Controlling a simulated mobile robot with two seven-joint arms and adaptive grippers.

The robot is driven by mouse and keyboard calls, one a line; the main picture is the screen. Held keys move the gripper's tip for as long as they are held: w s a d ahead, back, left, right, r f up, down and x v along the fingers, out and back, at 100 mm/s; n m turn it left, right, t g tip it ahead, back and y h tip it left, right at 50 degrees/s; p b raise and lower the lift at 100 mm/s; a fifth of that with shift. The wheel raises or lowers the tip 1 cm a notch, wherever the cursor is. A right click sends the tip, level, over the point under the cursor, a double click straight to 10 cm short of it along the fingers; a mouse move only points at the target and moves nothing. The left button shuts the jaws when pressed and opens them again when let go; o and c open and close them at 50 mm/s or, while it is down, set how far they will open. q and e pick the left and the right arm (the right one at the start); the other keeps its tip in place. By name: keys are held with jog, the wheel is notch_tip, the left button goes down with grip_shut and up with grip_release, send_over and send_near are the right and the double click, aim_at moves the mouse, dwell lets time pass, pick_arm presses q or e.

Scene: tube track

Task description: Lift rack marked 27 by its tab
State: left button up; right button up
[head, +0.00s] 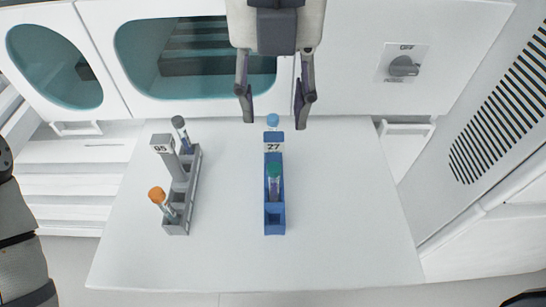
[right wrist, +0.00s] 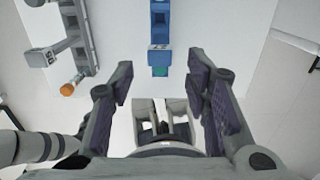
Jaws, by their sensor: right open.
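The blue rack marked 27 (head: 275,217) stands on the white table, and it also shows at the top of the right wrist view (right wrist: 160,20). Its upright tab (head: 274,147) bears the number 27. A green-capped tube (head: 274,170) stands in the rack in front of the tab, and a blue-capped tube (head: 272,121) shows behind it. My right gripper (head: 274,115) points down with its fingers apart, empty, around the blue cap in the picture; its height above the tab is hard to tell. My left gripper is out of view.
A grey rack (head: 177,229) with a numbered tab (head: 162,145), an orange-capped tube (head: 157,196) and a grey-capped tube (head: 179,123) stands to the left. The white table (head: 345,235) is bare on the right. A wall with a rotary switch (head: 403,66) rises behind.

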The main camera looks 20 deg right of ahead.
aim_at(274, 148)
jog(key=f, duration=0.3)
jog(key=f+b, duration=0.1)
jog(key=f, duration=0.3)
jog(key=f+b, duration=0.1)
jog(key=f, duration=0.3)
jog(key=shift+s+a, duration=0.15)
jog(key=shift+s, duration=0.15)
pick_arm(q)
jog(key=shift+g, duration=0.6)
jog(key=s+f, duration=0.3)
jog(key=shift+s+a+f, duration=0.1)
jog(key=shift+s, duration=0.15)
pick_arm(e)
jog(key=shift+r, duration=0.1)
grip_shut()
